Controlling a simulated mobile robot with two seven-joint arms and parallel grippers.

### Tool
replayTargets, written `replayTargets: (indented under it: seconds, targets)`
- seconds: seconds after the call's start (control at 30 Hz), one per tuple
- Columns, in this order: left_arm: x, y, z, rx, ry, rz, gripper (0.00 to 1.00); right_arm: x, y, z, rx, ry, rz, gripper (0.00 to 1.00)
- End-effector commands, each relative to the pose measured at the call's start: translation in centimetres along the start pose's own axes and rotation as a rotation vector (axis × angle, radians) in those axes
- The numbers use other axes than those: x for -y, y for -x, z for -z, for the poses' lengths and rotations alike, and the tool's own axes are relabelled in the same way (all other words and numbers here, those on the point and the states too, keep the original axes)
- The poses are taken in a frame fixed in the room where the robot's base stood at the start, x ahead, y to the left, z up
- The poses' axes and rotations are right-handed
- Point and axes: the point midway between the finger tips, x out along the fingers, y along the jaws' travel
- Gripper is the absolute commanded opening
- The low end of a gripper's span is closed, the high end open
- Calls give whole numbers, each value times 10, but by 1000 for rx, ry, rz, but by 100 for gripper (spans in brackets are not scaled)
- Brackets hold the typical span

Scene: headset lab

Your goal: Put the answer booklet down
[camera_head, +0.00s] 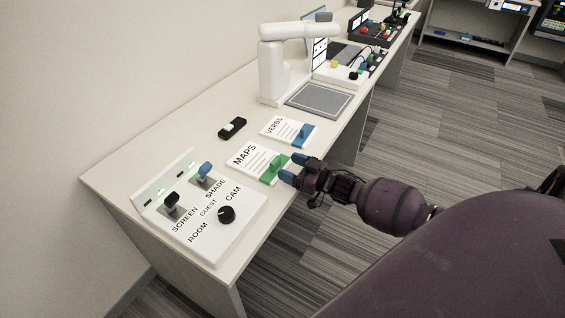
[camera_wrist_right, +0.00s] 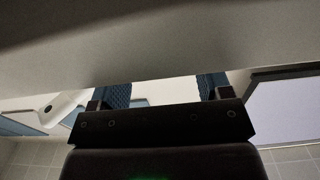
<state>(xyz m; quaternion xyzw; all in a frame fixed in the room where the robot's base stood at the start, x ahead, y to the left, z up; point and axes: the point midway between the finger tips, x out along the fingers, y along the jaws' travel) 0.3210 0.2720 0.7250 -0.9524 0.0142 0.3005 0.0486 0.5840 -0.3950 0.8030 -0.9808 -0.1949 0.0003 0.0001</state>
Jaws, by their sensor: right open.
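Two white booklets lie flat on the long table: one marked MAPS (camera_head: 250,158) with a green tab (camera_head: 274,168), and one marked VERBS (camera_head: 283,129) with a blue tab (camera_head: 304,134). Neither is labelled as the answer booklet. My right gripper (camera_head: 291,168) is at the table's front edge, its blue fingertips beside the green tab of MAPS. I cannot tell whether they touch it. In the right wrist view the fingers (camera_wrist_right: 165,88) stand apart with nothing visibly clamped between them. A pale surface hides what lies beyond their tips. My left gripper is not in view.
A switch panel (camera_head: 233,232) with levers and a knob stands at the table's near end. A small black device (camera_head: 232,128) lies behind the booklets. A white stand (camera_head: 272,75) and a grey pad (camera_head: 318,100) are farther along. Bare tabletop (camera_head: 190,120) shows at the back left.

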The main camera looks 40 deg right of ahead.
Motion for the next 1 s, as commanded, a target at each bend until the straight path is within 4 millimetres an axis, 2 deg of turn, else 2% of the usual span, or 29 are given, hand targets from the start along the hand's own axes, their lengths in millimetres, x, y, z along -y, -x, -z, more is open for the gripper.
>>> replayTargets:
  seconds: [0.1,0.3,0.53,0.63,0.77,0.9,1.0]
  targets:
    - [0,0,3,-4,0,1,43,0,26,1,0,0,-1,72]
    - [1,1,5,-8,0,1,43,0,59,1,-1,1,0,72]
    - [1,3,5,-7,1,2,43,0,78,0,0,0,-1,72]
    - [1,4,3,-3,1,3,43,10,84,-7,14,-6,-14,72]
    - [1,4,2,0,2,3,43,49,97,-32,79,-18,-75,72]
    - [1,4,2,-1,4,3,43,107,123,-60,213,-24,-176,72]
    - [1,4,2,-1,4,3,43,146,143,-71,323,-24,-242,72]
